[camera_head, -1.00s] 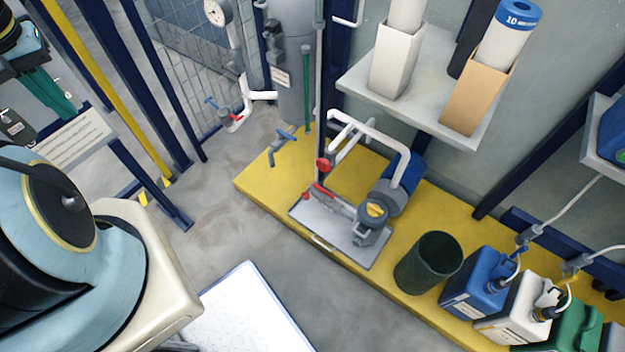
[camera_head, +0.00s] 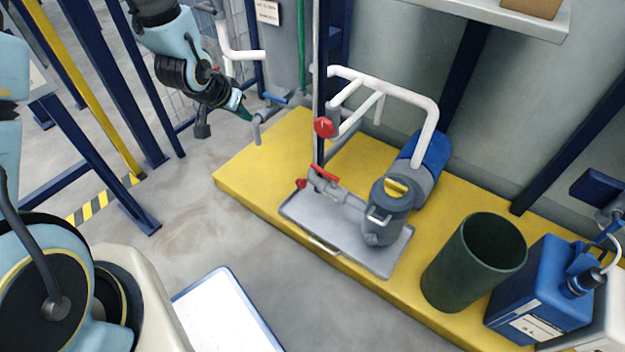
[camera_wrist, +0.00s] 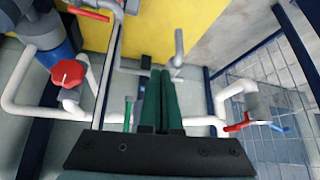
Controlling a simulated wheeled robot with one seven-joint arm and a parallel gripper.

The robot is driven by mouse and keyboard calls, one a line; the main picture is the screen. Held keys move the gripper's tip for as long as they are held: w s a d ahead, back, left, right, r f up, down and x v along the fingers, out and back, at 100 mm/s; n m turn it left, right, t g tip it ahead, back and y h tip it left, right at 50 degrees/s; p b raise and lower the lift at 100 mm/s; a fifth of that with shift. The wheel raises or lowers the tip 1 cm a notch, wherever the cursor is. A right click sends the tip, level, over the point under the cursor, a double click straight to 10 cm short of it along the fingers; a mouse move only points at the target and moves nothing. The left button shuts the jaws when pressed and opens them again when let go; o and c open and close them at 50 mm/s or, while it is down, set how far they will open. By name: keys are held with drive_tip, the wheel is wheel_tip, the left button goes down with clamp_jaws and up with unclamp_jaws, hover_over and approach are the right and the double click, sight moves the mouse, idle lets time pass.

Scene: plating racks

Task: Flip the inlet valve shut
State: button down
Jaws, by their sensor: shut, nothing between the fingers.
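A red lever (camera_head: 323,173) sits on a grey valve in the short pipe leading into the pump's strainer; it lies roughly along that pipe. It shows at the top left of the wrist view (camera_wrist: 90,13). No label tells which valve is the inlet. A round red handwheel (camera_head: 323,127) is on the white pipes above, also in the wrist view (camera_wrist: 67,73). My gripper (camera_head: 246,116) is left of and behind the red lever, apart from it, close to a grey pipe with a blue lever (camera_head: 275,98). Its green fingers (camera_wrist: 160,72) are together and empty.
The pump stands on a grey tray (camera_head: 300,212) on a yellow plinth (camera_head: 240,175). A dark green bin (camera_head: 455,275) and a blue canister (camera_head: 540,290) stand to the right. A thin upright post (camera_head: 318,80) rises beside the valve.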

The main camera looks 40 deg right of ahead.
sight(325, 172)
drive_tip(key=s+d+f+m+g+h+b, duration=0.1)
drive_tip(key=s+d+f+m+h+b, duration=0.1)
drive_tip(key=s+d+f+b, duration=0.4)
drive_tip(key=s+d+f+m, duration=0.1)
drive_tip(key=d+f, duration=0.2)
drive_tip(key=f, duration=0.3)
drive_tip(key=shift+s+f+g, duration=0.3)
drive_tip(key=shift+f+g, duration=0.1)
drive_tip(key=shift+d+f+b, duration=0.1)
drive_tip(key=shift+b, duration=0.2)
drive_tip(key=b+x, duration=0.3)
drive_tip(key=x, duration=0.5)
drive_tip(key=shift+d+f, duration=0.2)
drive_tip(key=shift+w+d+f+b, duration=0.15)
drive_tip(key=shift+d+f+b, duration=0.25)
drive_tip(key=shift+d, duration=0.15)
